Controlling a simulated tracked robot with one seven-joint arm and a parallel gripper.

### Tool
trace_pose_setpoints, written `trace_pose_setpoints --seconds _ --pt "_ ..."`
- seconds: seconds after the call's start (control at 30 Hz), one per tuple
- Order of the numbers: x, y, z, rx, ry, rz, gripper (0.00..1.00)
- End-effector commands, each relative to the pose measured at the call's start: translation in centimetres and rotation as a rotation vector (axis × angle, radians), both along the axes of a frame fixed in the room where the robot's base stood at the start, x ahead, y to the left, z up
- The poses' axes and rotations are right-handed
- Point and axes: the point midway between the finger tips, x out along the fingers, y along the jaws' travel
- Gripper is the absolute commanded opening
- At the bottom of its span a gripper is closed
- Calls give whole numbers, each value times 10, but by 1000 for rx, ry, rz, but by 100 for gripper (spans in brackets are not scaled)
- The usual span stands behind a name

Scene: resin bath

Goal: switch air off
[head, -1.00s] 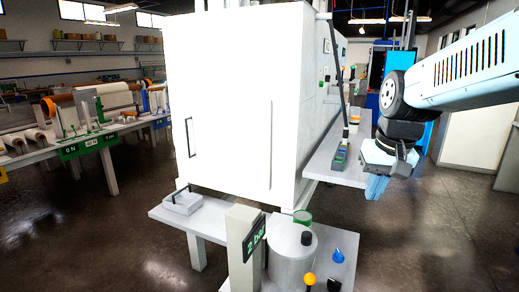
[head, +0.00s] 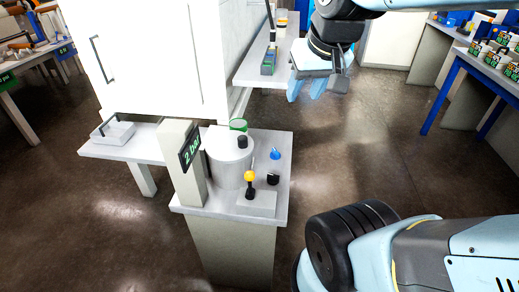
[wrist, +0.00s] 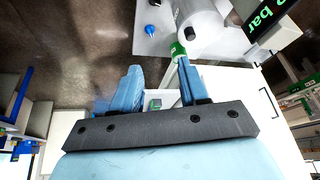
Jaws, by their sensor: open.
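On the small grey stand (head: 283,203) in the head view there is a yellow-knobbed black lever (head: 250,184), a blue pointed knob (head: 275,154) and a small black part (head: 272,178). Which of them is the air control I cannot tell. A grey cylindrical pot (head: 228,166) with a black cap stands beside a post with a display reading "2 bar" (head: 190,150). My gripper (head: 304,91) is open and empty, up and right of the stand. In the wrist view my gripper (wrist: 157,88) shows spread blue fingers; the blue knob (wrist: 150,29) and the pot (wrist: 200,20) lie beyond them.
A large white cabinet (head: 150,60) stands behind the stand. A side shelf (head: 262,75) carries a coloured box (head: 268,62). A grey tray (head: 113,132) sits on the left shelf. Blue-legged tables (head: 462,105) are at right. Floor right of the stand is clear.

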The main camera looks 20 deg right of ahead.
Motion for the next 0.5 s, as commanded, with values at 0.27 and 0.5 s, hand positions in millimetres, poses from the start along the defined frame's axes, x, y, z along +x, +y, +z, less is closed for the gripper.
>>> trace_pose_setpoints --seconds 0.27,0.5 --pt "46 -3 -26 90 158 -77 71" --pt "83 -7 -56 153 288 -157 72"
